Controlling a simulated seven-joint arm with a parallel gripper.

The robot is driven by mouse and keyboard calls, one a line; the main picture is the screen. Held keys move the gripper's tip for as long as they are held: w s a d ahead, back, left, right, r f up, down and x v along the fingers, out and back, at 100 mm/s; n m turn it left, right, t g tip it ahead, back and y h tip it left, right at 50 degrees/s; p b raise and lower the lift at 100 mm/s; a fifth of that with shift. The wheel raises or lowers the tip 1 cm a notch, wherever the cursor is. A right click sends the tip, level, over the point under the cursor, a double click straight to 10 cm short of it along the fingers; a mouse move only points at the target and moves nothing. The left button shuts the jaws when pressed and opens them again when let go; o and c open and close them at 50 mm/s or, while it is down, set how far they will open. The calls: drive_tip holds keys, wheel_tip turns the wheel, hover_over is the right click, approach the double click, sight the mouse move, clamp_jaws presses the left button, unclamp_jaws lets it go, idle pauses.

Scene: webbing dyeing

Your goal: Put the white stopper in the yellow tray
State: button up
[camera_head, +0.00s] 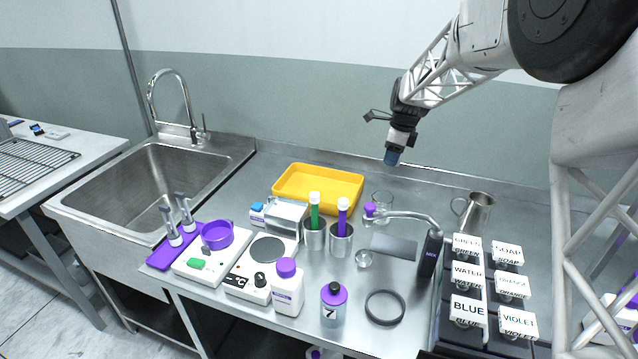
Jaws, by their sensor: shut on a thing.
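The yellow tray (318,205) lies at the back of the steel counter, and its visible inside is empty. My gripper (392,156) is raised above the counter, to the right of the tray and higher than it, pointing down. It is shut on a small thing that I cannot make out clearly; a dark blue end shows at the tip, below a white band. I cannot tell whether this is the white stopper. White caps top a green tube (314,213) and a purple tube (342,222), each upright in a steel cup in front of the tray.
A glass beaker (383,203) stands below my gripper. A steel jug (473,212) is at the right, behind labelled blocks (467,247). The sink (165,182) is left.

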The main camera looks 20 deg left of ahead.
hover_over(329, 195)
drive_tip(key=shift+n, duration=0.3)
drive_tip(key=f, duration=0.6)
drive_tip(key=shift+d, duration=0.3)
drive_tip(key=shift+f, duration=2.4)
drive_tip(key=shift+f, duration=0.1)
drive_tip(key=shift+f, duration=2.4)
drive_tip(key=shift+f, duration=0.2)
